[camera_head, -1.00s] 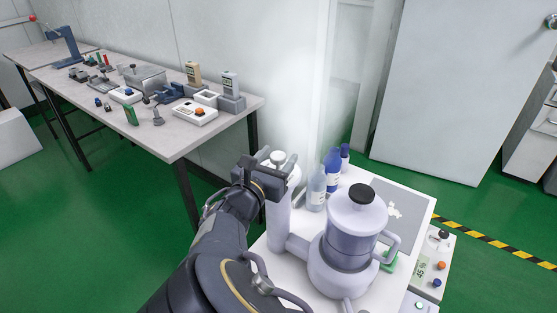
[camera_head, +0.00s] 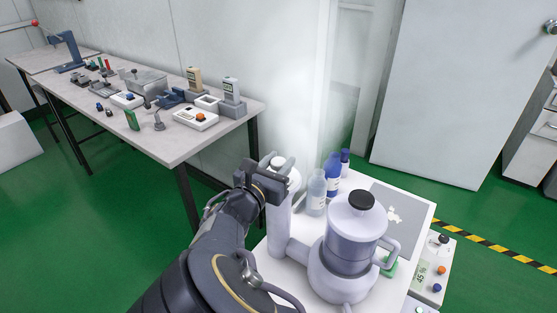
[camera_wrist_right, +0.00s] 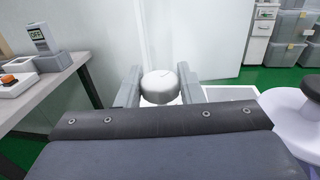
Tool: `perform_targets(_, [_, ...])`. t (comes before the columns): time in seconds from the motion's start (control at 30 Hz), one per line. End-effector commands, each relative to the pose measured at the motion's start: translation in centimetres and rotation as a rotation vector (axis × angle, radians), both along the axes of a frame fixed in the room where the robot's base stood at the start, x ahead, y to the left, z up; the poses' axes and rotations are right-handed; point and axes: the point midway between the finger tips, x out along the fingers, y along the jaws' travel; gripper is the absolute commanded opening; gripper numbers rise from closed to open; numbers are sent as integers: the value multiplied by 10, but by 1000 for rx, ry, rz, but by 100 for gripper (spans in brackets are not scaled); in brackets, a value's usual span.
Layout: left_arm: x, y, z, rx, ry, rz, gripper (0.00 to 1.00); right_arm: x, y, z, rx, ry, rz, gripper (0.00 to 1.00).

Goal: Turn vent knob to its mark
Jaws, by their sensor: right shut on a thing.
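The vent knob (camera_head: 279,161) is a pale cap on top of the upright pale column (camera_head: 279,225) beside the pot-like vessel (camera_head: 352,240). In the right wrist view the knob (camera_wrist_right: 160,88) is round and white, with a short thin line on its top. My right gripper (camera_head: 267,175) is at the column's top, shut on the knob. In the right wrist view its two grey fingers (camera_wrist_right: 160,84) stand on either side of the knob. The mark that the knob turns to cannot be made out. My left gripper is not in view.
Bottles (camera_head: 317,192) stand just behind the column on the white cart (camera_head: 415,207). The vessel with its black lid knob is close on the right. A grey bench (camera_head: 175,140) with testers is at the left. Open green floor (camera_head: 75,235) lies at lower left.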

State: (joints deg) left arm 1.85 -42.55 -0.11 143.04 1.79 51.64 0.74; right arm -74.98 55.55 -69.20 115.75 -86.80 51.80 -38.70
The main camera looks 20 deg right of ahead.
Motion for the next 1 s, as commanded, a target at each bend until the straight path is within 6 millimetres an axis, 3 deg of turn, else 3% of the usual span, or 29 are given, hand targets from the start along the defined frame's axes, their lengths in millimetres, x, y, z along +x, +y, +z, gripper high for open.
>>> perform_targets(0.5, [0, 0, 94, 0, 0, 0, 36, 1, 0, 7, 1, 6, -388, 11])
perform_targets(0.7, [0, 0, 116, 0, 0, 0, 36, 0, 0, 3, 2, 6, -573, 11])
perform_targets(1.0, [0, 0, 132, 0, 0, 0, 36, 0, 0, 0, 2, 5, -789, 11])
